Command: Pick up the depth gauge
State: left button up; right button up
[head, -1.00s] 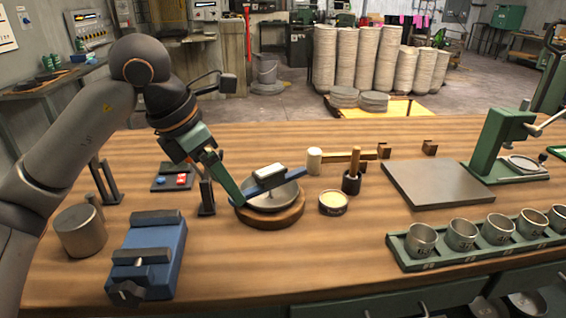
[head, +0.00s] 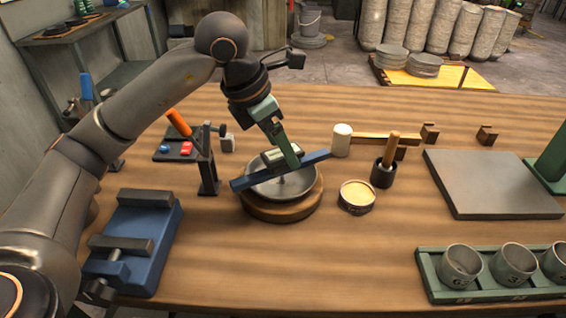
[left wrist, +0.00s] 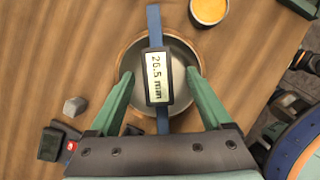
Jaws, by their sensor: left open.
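The depth gauge is a blue bar with a boxy display housing (head: 272,158). It lies across the rim of a grey metal bowl (head: 304,186), which rests on a round wooden base (head: 283,211). In the left wrist view the gauge's display (left wrist: 157,90) reads 26.5 mm. My left gripper (head: 287,158) is open, with its green fingers around the housing. My right gripper is not in view.
A black post stand (head: 207,165) is close left of the bowl. A round tin (head: 357,197), a mallet (head: 342,140) and a pot with a wooden handle (head: 383,174) are to its right. A blue vise (head: 150,240) is front left. Bare table lies in front of the bowl.

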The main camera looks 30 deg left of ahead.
pick_arm(q)
jog(key=x, duration=0.5)
jog(key=shift+w+a+f, duration=0.1)
jog(key=shift+a+f, duration=0.1)
jog(key=shift+f, duration=0.15)
jog(key=shift+c, duration=0.3)
grip_shut()
